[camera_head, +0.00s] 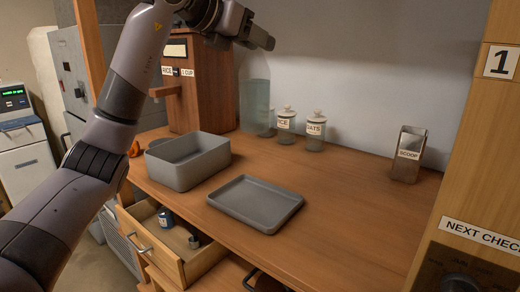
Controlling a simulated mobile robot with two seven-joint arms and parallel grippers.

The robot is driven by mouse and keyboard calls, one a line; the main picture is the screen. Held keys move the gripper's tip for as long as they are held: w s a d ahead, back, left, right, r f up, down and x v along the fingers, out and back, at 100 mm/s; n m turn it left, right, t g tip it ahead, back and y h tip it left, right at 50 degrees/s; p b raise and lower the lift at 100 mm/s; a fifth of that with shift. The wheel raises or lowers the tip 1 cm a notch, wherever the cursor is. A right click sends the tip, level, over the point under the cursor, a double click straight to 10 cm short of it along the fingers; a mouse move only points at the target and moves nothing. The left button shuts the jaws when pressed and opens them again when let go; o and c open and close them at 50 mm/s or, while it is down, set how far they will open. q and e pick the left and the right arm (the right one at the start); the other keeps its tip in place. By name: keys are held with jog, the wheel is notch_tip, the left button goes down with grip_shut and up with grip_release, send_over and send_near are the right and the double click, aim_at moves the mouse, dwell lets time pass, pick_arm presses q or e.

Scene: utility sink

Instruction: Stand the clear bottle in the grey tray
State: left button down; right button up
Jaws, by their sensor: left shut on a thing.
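My left arm comes in from the left and reaches over the wooden counter. My left gripper (262,41) is at the top centre, shut on the upper part of the clear bottle (254,100). The bottle is large, see-through and roughly upright below the gripper. Its neck is hidden by the gripper, and I cannot tell whether its base touches the counter. The grey tray (256,226) is shallow and empty, and lies on the counter nearer the front than the bottle. My right gripper is not in view.
A deeper grey bin (190,176) stands left of the tray. Labelled glass jars (286,122) (315,132) stand beside the bottle. A wooden dispenser (193,95) is behind, and a scoop holder (408,160) is at right. An open drawer (168,262) juts out below. The counter right of the tray is clear.

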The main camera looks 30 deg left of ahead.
aim_at(254, 132)
pick_arm(q)
notch_tip(254, 132, down, 14)
jog(key=shift+s+f+b, duration=0.1)
jog(key=shift+b, duration=1.15)
jog(key=shift+f+b, duration=0.3)
jog(key=shift+f, duration=1.85)
jog(key=shift+f, duration=0.2)
jog(key=c, duration=0.7)
grip_release()
